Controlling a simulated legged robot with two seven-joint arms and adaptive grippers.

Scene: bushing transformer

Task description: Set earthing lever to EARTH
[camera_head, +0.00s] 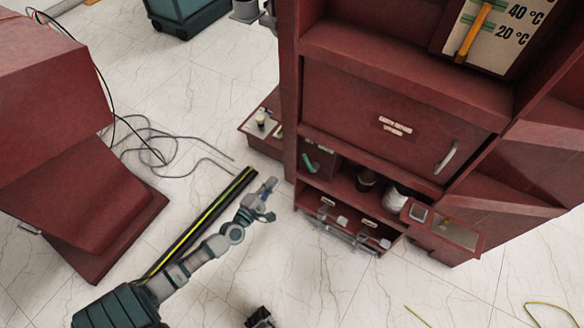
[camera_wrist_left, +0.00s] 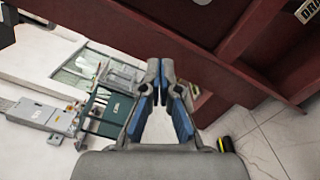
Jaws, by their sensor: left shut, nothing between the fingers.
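A small green handle (camera_head: 312,163), perhaps the earthing lever, sits in an open bay on the left of the dark red cabinet (camera_head: 365,100). No EARTH marking is readable, and I cannot tell the lever's position. My left gripper (camera_head: 269,190) is shut and empty, in front of the cabinet's lower left corner and apart from the handle. In the left wrist view its blue-padded fingers (camera_wrist_left: 163,78) meet at their tips, with nothing between them. A dark part (camera_head: 260,318) at the bottom edge may be my right gripper; its fingers do not show clearly.
A low box (camera_head: 258,125) with a knob adjoins the cabinet's left side. Clear guards (camera_head: 345,238) stick out at its lower front. A black and yellow bar (camera_head: 208,212) lies beside my left arm. Grey cables (camera_head: 165,150) lie on the floor. The front floor is mostly clear.

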